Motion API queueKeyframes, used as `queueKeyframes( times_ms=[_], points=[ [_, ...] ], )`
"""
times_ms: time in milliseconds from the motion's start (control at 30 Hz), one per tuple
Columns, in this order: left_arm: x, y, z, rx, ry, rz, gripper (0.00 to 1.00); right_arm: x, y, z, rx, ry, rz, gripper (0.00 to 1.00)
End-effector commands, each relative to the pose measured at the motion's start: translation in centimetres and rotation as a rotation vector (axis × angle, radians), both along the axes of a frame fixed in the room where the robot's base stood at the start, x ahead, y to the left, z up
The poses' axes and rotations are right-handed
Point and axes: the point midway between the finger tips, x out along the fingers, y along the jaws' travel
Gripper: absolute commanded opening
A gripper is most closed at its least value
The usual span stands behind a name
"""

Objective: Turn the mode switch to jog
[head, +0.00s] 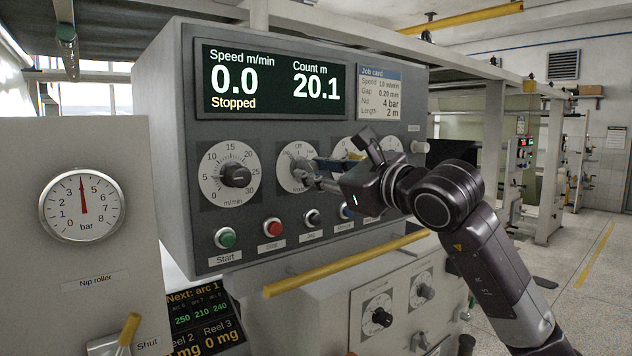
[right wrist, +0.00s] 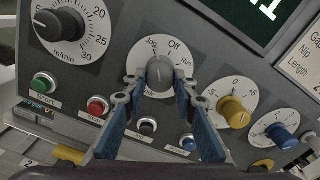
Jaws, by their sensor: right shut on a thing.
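The mode switch is a grey knob (right wrist: 160,73) on a round white dial marked Jog, Off and Run in the right wrist view. In the head view its dial (head: 291,152) sits on the grey panel, partly hidden by my right gripper. My right gripper (right wrist: 160,88) has its two blue-sided fingers on either side of the knob and is shut on it. In the head view the right gripper (head: 314,172) reaches in from the right. I cannot tell clearly which mark the knob points to. My left gripper is not in view.
The display (head: 273,82) reads Stopped, 0.0 m/min. Left of the switch is the speed knob (head: 235,174). Below are the green start button (head: 225,238) and red stop button (head: 272,227). Yellow (right wrist: 235,110) and blue (right wrist: 282,135) knobs sit to the right. A yellow bar (head: 345,263) runs below the panel.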

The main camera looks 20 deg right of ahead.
Motion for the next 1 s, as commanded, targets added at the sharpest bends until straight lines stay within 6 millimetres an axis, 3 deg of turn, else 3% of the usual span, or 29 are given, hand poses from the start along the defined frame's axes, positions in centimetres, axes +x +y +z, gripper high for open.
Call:
queueKeyframes(
  times_ms=[333,867,900,1000],
  points=[
    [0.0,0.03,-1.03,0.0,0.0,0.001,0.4,-0.02,-0.03,0.0,-0.133,-0.05,0.0,0.01],
    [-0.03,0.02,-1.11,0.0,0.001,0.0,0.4,-0.01,0.01,0.05,-0.156,-0.057,0.0,0.01],
    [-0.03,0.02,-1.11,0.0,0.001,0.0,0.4,-0.02,0.02,0.05,-0.156,-0.057,0.0,0.29],
    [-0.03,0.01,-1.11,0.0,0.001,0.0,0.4,-0.02,0.01,0.04,-0.155,-0.056,0.0,0.4]
  ],
)
